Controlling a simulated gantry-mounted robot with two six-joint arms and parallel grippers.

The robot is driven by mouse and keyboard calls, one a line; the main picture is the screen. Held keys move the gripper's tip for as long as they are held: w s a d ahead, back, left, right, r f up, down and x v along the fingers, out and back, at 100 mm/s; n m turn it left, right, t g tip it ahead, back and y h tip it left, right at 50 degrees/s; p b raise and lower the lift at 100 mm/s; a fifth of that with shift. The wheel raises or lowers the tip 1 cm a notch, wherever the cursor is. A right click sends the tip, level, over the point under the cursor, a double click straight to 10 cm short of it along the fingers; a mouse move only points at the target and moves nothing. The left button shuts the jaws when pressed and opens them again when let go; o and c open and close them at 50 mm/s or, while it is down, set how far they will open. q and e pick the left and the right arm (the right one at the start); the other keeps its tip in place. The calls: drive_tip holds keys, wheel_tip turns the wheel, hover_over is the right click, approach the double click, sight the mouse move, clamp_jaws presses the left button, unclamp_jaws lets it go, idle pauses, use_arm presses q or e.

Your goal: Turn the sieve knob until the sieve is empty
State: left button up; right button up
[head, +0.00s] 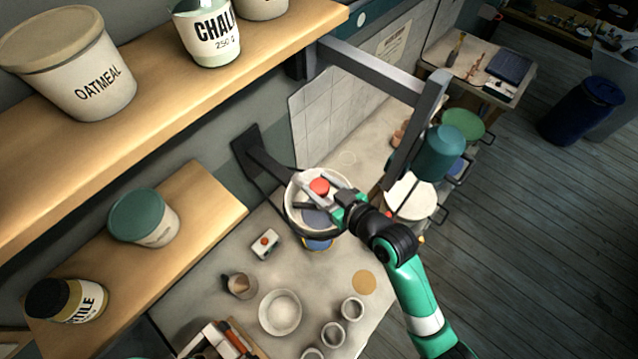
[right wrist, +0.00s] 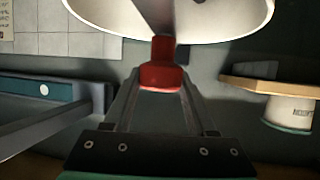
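The sieve (head: 293,190) is a round white bowl held by a dark bracket from the wall, above the worktable. Its red knob (head: 320,186) sits over the bowl and also shows in the right wrist view (right wrist: 161,76). My right gripper (head: 322,194) reaches in from the right over the sieve. In the right wrist view, its two fingers (right wrist: 160,80) lie against both sides of the knob. Part of the sieve's inside looks grey-blue; the gripper hides some of it, and how much it holds cannot be told. My left gripper is not in view.
Below the sieve stands a blue and yellow container (head: 318,244), partly hidden. The table holds a white bowl (head: 280,311), several small cups (head: 352,308) and a small box with a red button (head: 265,243). Wooden shelves with jars (head: 145,218) fill the left.

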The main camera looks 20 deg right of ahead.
drive_tip(key=c, duration=0.6)
drive_tip(key=shift+a+f+m+h, duration=0.15)
drive_tip(key=shift+m+h, duration=1.45)
drive_tip(key=shift+h, duration=0.4)
drive_tip(key=shift+m+h, duration=0.8)
drive_tip(key=o, duration=1.2)
drive_tip(key=shift+o, duration=0.8)
